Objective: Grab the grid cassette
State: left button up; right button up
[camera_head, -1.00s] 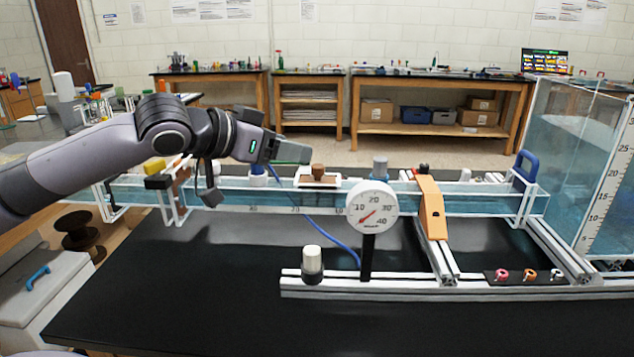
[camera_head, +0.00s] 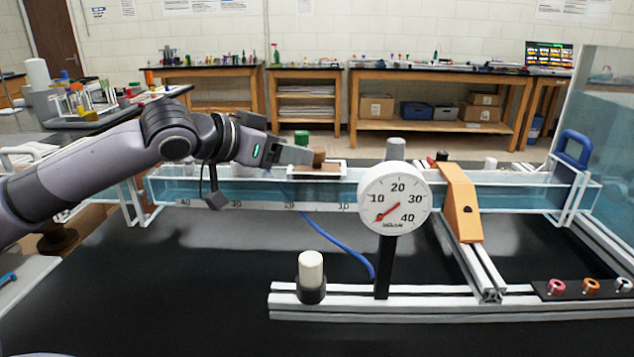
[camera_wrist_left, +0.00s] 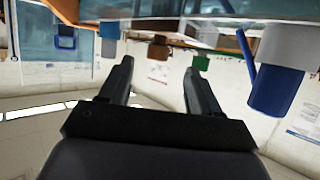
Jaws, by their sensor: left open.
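My left gripper (camera_head: 303,155) is above the far side of the long water channel (camera_head: 240,190), with its tips beside a brown knob (camera_head: 319,157) on a white-framed brown carriage (camera_head: 318,171); I cannot tell whether they touch. In the left wrist view its two fingers (camera_wrist_left: 160,75) are apart, with nothing held between them. No part is labelled as the grid cassette. A blue handled piece (camera_head: 572,148) stands upright at the channel's right end and may be it; its lower part is hidden. It is well to the right of my gripper. My right gripper is not in view.
A round dial gauge (camera_head: 394,199) on a black post stands before the channel. An orange bracket (camera_head: 460,205) crosses it. A white-capped cylinder (camera_head: 311,275) stands on the front rail (camera_head: 400,303). A clear tank (camera_head: 610,140) is at right. The black tabletop (camera_head: 170,290) at front left is clear.

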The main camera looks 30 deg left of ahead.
pick_arm(q)
jog(key=shift+p+x, duration=0.6)
jog(key=shift+x, duration=2.4)
jog(key=shift+s+d, duration=0.1)
jog(key=shift+d, duration=0.1)
grip_shut()
